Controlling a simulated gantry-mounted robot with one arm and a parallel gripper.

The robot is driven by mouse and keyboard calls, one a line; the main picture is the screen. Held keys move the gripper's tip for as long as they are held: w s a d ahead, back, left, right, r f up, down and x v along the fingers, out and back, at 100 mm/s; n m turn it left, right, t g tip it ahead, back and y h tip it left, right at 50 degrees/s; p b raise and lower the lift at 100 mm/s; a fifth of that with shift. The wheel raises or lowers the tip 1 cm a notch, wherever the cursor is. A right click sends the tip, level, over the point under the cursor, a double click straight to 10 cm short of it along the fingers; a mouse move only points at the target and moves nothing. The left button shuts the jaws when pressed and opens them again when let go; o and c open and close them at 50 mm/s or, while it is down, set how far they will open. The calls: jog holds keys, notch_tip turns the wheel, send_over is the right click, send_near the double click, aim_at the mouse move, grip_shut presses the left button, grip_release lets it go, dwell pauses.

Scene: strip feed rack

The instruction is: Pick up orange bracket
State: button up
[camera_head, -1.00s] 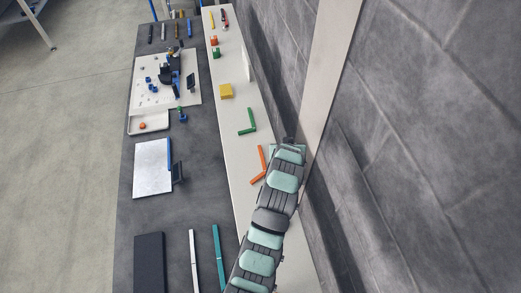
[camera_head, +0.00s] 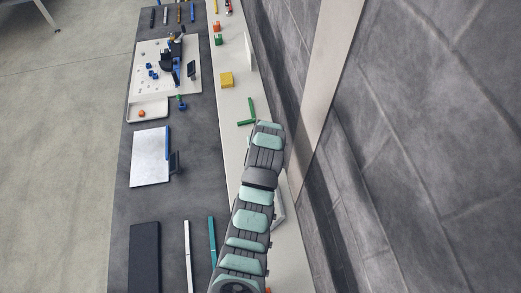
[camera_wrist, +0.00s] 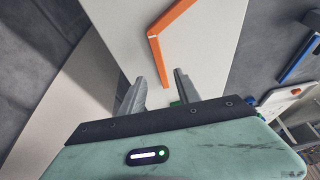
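The orange bracket (camera_wrist: 156,39), an L-shaped bar, lies on the pale shelf in the wrist view, ahead of my gripper. My gripper (camera_wrist: 159,80) is open and empty. Its two fingers stand apart, and the near end of the bracket shows just beyond the gap between them. I cannot tell how high the fingers are above the shelf. In the head view my arm hides the bracket, and the fingers do not show.
A green bracket (camera_head: 252,113) lies on the shelf just beyond my arm in the head view. A grey wall runs along the shelf's right side. A dark table with a white board (camera_head: 139,92) lies to the left.

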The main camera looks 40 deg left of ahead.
jog(key=shift+s+p+x, duration=0.15)
jog(key=shift+p+x, duration=0.3)
jog(key=shift+x, duration=0.85)
jog(key=shift+s+p+x, duration=0.15)
jog(key=shift+p+x, duration=0.3)
jog(key=shift+x, duration=0.8)
jog(key=shift+d+f, duration=0.1)
jog(key=shift+d, duration=0.05)
jog(key=shift+c, duration=0.2)
grip_shut()
